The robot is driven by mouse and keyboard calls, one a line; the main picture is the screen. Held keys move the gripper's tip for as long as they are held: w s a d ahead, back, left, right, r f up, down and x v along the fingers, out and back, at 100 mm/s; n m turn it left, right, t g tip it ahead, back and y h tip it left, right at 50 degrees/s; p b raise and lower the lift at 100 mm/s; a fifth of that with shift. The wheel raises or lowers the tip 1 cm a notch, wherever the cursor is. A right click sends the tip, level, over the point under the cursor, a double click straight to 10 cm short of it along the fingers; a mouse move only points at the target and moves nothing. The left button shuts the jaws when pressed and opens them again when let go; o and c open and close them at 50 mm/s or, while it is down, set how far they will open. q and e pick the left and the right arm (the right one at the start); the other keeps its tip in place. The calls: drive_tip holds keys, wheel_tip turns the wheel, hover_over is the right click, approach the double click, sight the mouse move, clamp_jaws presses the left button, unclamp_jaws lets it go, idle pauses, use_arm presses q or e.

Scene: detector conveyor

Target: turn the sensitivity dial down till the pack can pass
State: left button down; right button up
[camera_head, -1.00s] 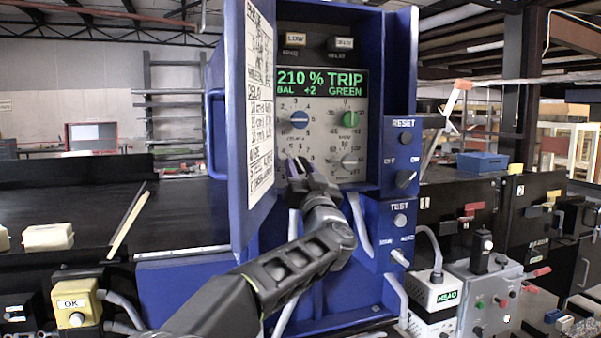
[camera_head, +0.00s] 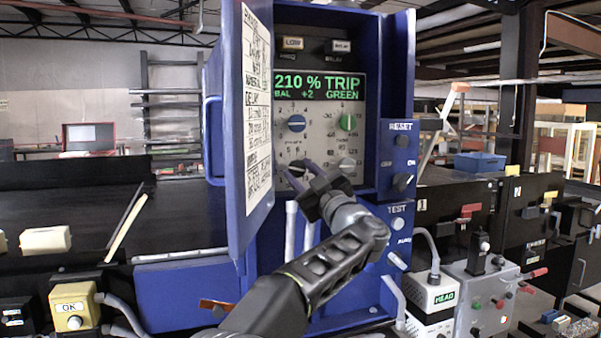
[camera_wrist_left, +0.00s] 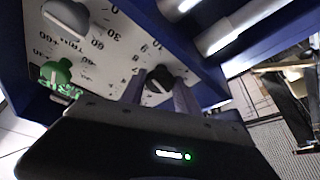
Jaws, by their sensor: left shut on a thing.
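The open blue detector cabinet (camera_head: 398,100) has a panel with several dials. Its green display (camera_head: 320,85) reads 210 % TRIP, BAL +2, GREEN. My left gripper (camera_head: 303,173) is shut on the black dial (camera_wrist_left: 159,76) at the panel's lower left. In the left wrist view its fingers (camera_wrist_left: 161,92) stand on both sides of that dial. A blue dial (camera_head: 296,123) is above it, a green dial (camera_head: 348,122) at upper right and a grey dial (camera_head: 346,165) at lower right. The dial labels are too small to read surely. My right gripper is not in view.
The cabinet's open door (camera_head: 252,130) stands close to the left of my left gripper. RESET (camera_head: 402,141) and TEST (camera_head: 397,223) boxes are on the right. A cream block (camera_head: 45,240) lies on the dark conveyor (camera_head: 170,225) at left. A yellow OK box (camera_head: 73,305) is in front.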

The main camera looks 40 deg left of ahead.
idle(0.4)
use_arm(q)
drive_tip(key=c, duration=0.9)
unclamp_jaws()
drive_tip(key=b+v, duration=0.3)
drive_tip(key=v, duration=0.4)
drive_tip(key=shift+d+f, duration=0.15)
drive_tip(key=shift+d, duration=0.2)
drive_tip(key=shift+s, duration=0.1)
